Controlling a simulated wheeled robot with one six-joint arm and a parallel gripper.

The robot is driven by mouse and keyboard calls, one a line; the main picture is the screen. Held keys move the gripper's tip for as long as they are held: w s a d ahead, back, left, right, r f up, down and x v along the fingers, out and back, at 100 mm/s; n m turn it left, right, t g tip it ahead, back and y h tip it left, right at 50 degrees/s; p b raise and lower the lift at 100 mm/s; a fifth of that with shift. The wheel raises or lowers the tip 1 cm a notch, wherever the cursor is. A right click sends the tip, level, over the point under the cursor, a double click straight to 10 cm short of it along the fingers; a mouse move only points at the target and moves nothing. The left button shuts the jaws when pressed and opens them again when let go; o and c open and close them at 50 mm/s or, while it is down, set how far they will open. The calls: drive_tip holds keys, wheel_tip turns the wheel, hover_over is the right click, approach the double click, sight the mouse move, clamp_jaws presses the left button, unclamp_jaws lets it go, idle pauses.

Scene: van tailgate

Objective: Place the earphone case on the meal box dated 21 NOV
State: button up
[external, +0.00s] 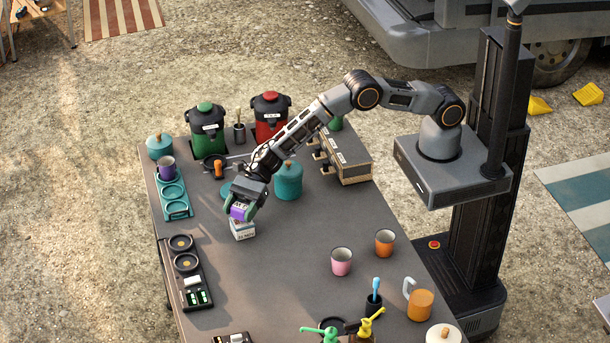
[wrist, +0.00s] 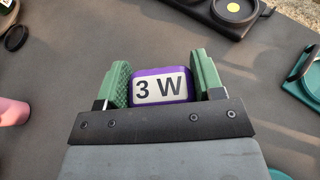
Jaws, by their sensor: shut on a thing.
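My gripper (external: 245,201) is shut on the purple earphone case (external: 238,213). In the wrist view the case (wrist: 160,86) sits between the green fingers of my gripper (wrist: 161,80), with a white label reading "3 W" facing the camera. In the external view the case is right over a small pale meal box (external: 243,231) on the table. The box has dark lettering on its front, too small to read surely. I cannot tell whether the case touches the box's top. The wrist view does not show the box; the case and my gripper cover that spot.
A teal canister (external: 288,181) stands close to the right of my gripper. A teal tray (external: 173,196) with a purple cup is to the left. A pink cup (external: 341,262) and an orange cup (external: 385,243) stand to the right.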

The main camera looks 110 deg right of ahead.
drive_tip(key=shift+f, duration=0.5)
drive_tip(key=shift+f, duration=0.2)
drive_tip(key=o, duration=0.9)
drive_tip(key=shift+o, duration=0.2)
drive_tip(key=shift+r, duration=0.1)
